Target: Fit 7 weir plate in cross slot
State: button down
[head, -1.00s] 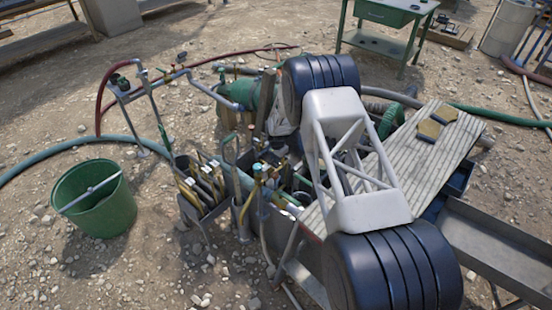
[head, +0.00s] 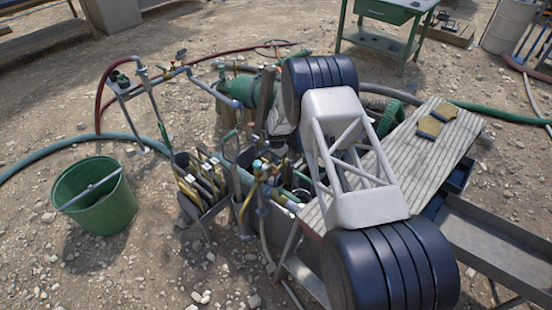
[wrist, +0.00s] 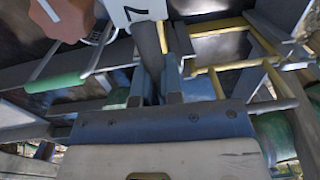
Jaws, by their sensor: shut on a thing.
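In the wrist view my gripper (wrist: 157,88) is shut on a narrow dark grey plate (wrist: 149,48). A white tag (wrist: 136,12) marked 7 shows at the plate's far end, cut by the top of the picture. The plate's lower edge is hidden, and I cannot tell whether it touches a slot. Beyond the fingers are yellow bars (wrist: 222,66) and grey metal edges. In the head view the tank (head: 282,215) is partly covered by my arm, and my gripper cannot be made out there.
A rack of upright plates (head: 200,185) stands left of the tank. A green bucket (head: 95,195) is farther left. Standing pipes and a hose (head: 60,147) lie behind. A ribbed board (head: 440,150) and a metal trough (head: 500,240) are on the right. A reddish-brown block (wrist: 62,18) is at the wrist view's upper left.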

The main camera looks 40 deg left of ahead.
jog(key=shift+f, duration=0.55)
dwell(0.7)
jog(key=c, duration=1.2)
grip_release()
jog(key=shift+r, duration=0.1)
jog(key=shift+d+r, duration=0.1)
jog(key=shift+r, duration=3.7)
